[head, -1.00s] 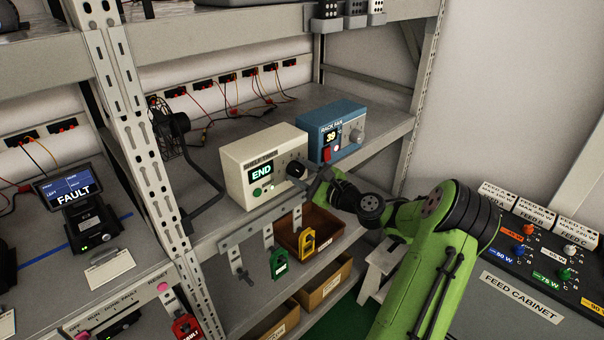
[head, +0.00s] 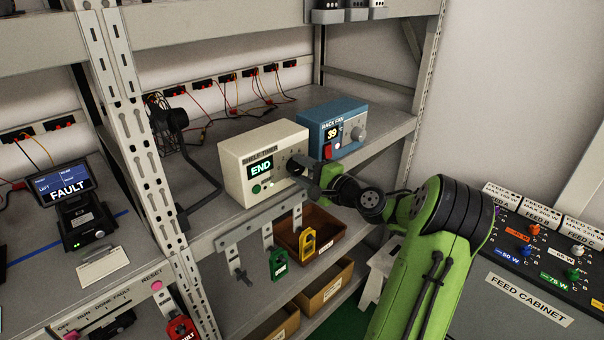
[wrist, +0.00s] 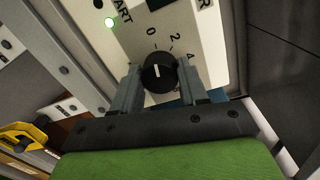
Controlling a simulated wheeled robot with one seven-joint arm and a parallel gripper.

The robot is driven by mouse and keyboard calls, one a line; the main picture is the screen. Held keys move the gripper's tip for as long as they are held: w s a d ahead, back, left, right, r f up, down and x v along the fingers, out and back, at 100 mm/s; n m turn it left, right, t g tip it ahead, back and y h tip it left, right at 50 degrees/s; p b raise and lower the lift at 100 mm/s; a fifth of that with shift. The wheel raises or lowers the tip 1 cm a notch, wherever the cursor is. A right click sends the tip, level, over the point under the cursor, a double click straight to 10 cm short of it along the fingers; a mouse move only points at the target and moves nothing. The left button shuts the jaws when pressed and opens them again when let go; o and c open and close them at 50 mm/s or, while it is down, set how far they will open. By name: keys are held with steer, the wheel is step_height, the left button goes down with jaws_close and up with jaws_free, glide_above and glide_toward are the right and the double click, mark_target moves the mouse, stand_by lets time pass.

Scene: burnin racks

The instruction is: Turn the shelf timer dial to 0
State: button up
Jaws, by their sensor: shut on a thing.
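The shelf timer (head: 264,165) is a cream box on the middle shelf in the head view, its display reading END. Its dial is hidden behind my gripper there. In the wrist view the black dial (wrist: 159,72) shows between my two fingers, with marks 0, 2 and 4 printed around it. The white line on the dial points up toward the 0. My gripper (wrist: 160,88) is shut on the dial, one grey finger on each side. In the head view my gripper (head: 312,178) is at the timer's right front.
Green (head: 278,263) and yellow (head: 307,242) tags hang below the shelf edge. A black fan (head: 170,118) stands to the left. The feed cabinet (head: 523,297) is at the right.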

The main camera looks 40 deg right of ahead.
steer(key=shift+f, duration=0.1)
stand_by(0.4)
steer(key=o, duration=1)
steer(key=shift+o, duration=0.2)
steer(key=s+d, duration=0.1)
steer(key=s, duration=1.4)
steer(key=shift+s+r, duration=0.3)
steer(key=shift+s, duration=0.1)
